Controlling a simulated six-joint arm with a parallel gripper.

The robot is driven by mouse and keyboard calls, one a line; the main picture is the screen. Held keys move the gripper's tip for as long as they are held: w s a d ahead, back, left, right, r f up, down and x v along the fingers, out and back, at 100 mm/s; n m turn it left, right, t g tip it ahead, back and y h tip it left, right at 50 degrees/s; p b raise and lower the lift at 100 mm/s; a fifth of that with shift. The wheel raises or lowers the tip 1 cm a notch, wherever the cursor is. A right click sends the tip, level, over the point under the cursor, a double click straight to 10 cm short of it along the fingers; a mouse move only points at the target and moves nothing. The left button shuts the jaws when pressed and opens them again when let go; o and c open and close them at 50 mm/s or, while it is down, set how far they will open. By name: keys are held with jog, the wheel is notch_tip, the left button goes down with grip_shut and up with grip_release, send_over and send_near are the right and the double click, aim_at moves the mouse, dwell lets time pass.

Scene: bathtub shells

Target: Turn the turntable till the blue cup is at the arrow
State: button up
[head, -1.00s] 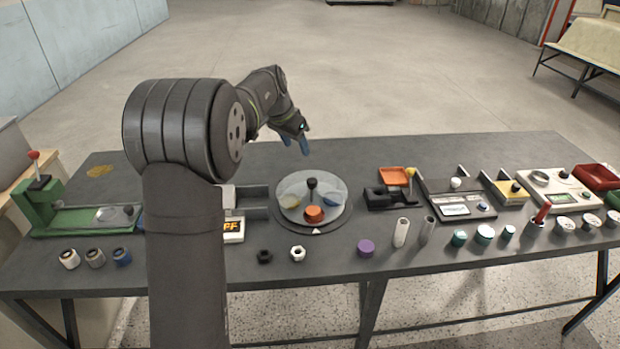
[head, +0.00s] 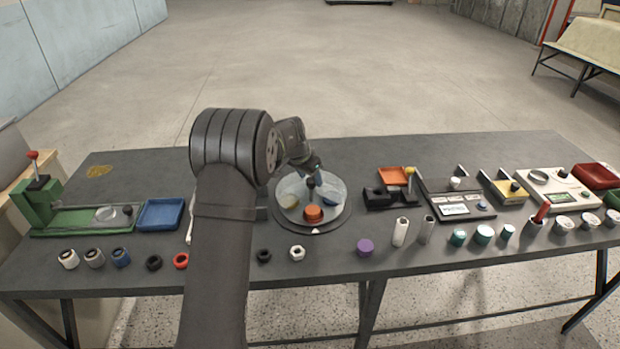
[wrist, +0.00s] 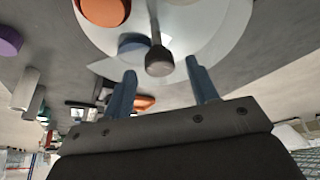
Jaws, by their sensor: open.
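The grey turntable (head: 340,212) lies in the middle of the table. Its orange cup (head: 313,214) is at the front, beside the white arrow (head: 315,231). The blue cup (head: 331,201) is on the right side of the disc, away from the arrow. It also shows in the wrist view (wrist: 132,42). A yellowish cup (head: 290,201) is on the left. A post with a dark knob (wrist: 159,62) stands on the turntable. My gripper (head: 315,180) is open over the turntable. In the wrist view, the knob lies between its blue fingertips; contact cannot be told.
An orange tray (head: 393,176) and a black fixture (head: 378,197) stand just right of the turntable. A white nut (head: 297,253) and a purple cylinder (head: 365,247) lie in front. My arm hides the table to the left of the turntable.

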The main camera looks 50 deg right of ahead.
jog(key=shift+d+f, duration=0.2)
jog(key=shift+f, duration=0.3)
grip_shut()
